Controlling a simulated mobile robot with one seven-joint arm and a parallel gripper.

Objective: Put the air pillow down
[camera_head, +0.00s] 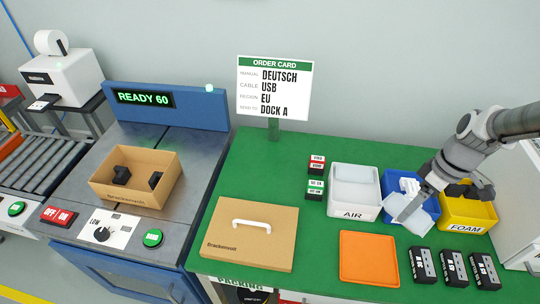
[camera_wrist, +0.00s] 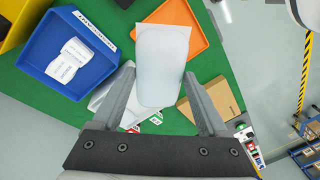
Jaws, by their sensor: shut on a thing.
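The air pillow (camera_head: 418,214), a pale translucent pouch, is held by my gripper (camera_head: 412,198) over the front of the blue bin, at the right of the green table. In the wrist view the air pillow (camera_wrist: 162,62) sits between the two fingers of my gripper (camera_wrist: 160,88), which is shut on it. The white AIR bin (camera_head: 354,213) stands just left, with more pale pillows (camera_head: 356,182) inside. In the wrist view the pillow hides much of what lies beneath it.
The yellow FOAM bin (camera_head: 468,224) stands right. An orange tray (camera_head: 369,260) lies empty in front. A closed cardboard box (camera_head: 245,250) and several black labelled packs (camera_head: 454,268) lie nearby. An open carton (camera_head: 140,203) stands left.

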